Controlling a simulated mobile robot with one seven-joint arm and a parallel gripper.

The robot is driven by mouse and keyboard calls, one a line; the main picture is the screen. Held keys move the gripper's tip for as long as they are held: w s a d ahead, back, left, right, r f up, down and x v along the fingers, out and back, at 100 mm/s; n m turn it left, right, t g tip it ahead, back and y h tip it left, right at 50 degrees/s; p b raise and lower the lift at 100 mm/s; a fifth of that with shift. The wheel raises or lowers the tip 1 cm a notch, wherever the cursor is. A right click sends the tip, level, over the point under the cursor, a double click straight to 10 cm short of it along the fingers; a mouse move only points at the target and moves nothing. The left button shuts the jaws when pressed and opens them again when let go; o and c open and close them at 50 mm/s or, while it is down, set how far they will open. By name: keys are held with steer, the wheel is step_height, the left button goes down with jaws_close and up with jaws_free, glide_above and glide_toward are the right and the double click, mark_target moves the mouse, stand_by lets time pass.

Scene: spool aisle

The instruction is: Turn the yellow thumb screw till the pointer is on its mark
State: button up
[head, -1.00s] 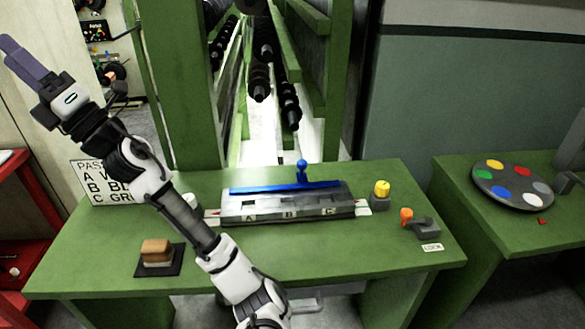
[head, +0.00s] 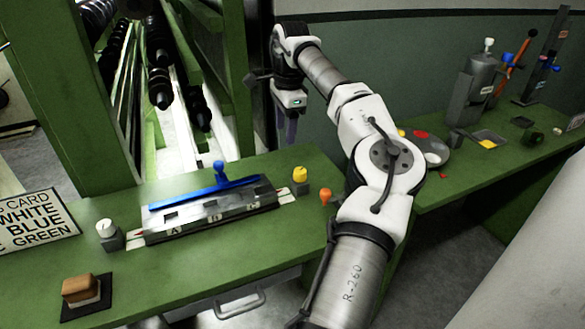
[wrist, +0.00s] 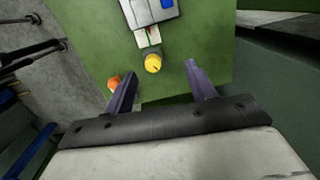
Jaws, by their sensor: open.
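The yellow thumb screw (head: 300,174) stands on the green bench at the right end of the grey lettered box (head: 212,226). In the wrist view the yellow thumb screw (wrist: 152,63) lies between the lines of my two fingers, beyond their tips. Beside it is a white scale plate (head: 284,194) with red on it; the pointer and its mark are too small to read. My gripper (head: 290,128) is open and empty, pointing down above and behind the screw in the head view. Its purple fingers also show in the wrist view (wrist: 162,70), apart from the screw.
An orange knob (head: 325,195) stands just right of the screw, partly beside my arm. A blue bar with a knob (head: 215,190) lies along the box. A white knob (head: 106,229) is at the box's left end. A round paint palette (head: 432,146) sits on the right bench.

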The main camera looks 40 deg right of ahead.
mark_target(300, 170)
steer(key=shift+g, duration=0.3)
steer(key=s+d+f, duration=0.1)
steer(key=f, duration=0.3)
steer(key=f+p, duration=0.1)
steer(key=f, duration=0.3)
steer(key=s+d+f+p, duration=0.1)
steer(key=f, duration=0.4)
steer(key=shift+s+d, duration=0.35)
steer(key=c, duration=1)
